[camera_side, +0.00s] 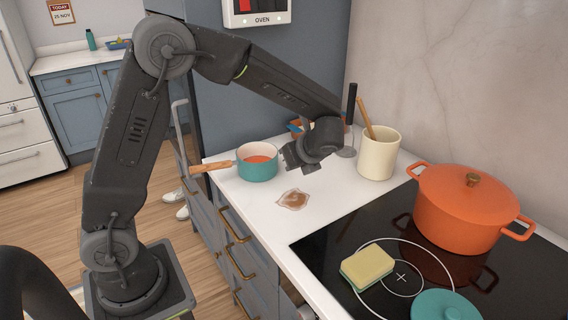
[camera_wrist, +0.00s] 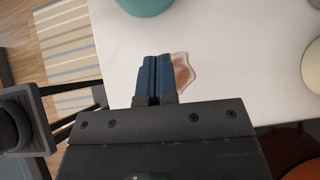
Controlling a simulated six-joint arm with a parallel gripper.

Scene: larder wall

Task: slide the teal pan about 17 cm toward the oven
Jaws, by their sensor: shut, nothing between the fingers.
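The teal pan (camera_side: 257,172) stands upright on the white counter, with reddish contents and a wooden handle (camera_side: 212,166) pointing left past the counter's edge. The oven panel (camera_side: 257,14), labelled OVEN, is on the blue-grey unit behind it. My gripper (camera_side: 288,158) is just right of the pan in the side view, low over the counter. In the wrist view my gripper's blue fingers (camera_wrist: 155,60) are together and empty. Part of the pan (camera_wrist: 146,5) shows beyond the fingertips at the top edge, with bare counter between them.
A brown spill (camera_side: 292,199) lies on the counter near my gripper; in the wrist view it is partly behind the fingers. A cream utensil crock (camera_side: 378,155) stands to the right. The hob holds an orange pot (camera_side: 462,210), a sponge (camera_side: 367,267) and a teal lid (camera_side: 445,306).

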